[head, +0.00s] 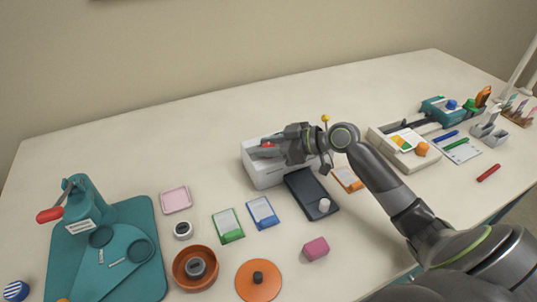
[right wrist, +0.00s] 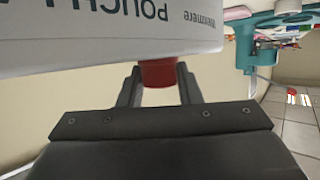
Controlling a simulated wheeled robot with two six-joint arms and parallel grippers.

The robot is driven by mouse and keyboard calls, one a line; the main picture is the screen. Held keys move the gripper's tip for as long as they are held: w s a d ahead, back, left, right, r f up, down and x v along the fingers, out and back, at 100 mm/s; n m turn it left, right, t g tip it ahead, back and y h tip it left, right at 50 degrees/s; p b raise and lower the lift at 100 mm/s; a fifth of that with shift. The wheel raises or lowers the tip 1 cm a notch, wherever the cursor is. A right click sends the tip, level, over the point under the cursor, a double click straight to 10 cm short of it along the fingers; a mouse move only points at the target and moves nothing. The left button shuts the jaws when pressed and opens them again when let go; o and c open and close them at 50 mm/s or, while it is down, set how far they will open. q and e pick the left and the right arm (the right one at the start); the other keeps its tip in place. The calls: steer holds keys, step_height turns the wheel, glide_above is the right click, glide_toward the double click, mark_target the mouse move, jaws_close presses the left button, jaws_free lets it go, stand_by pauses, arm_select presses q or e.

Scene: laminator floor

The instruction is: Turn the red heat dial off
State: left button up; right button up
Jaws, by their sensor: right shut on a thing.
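The red heat dial (right wrist: 158,72) sits on the white pouch laminator (right wrist: 90,28), whose printed lettering shows upside down in the right wrist view. My right gripper (right wrist: 159,88) is shut on the dial, one finger on each side of it. The dial's pointer and markings cannot be read. My left gripper is not in view.
A dark tray (head: 305,185) with a white knob lies in front of the laminator. A yellow-tipped pin (head: 325,118) stands behind my right wrist. Blue (head: 262,212) and green (head: 228,226) cards lie to the left, and a pink block (head: 315,248) lies in front.

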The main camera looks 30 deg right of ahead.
stand_by(0.3)
steer(key=o, duration=1)
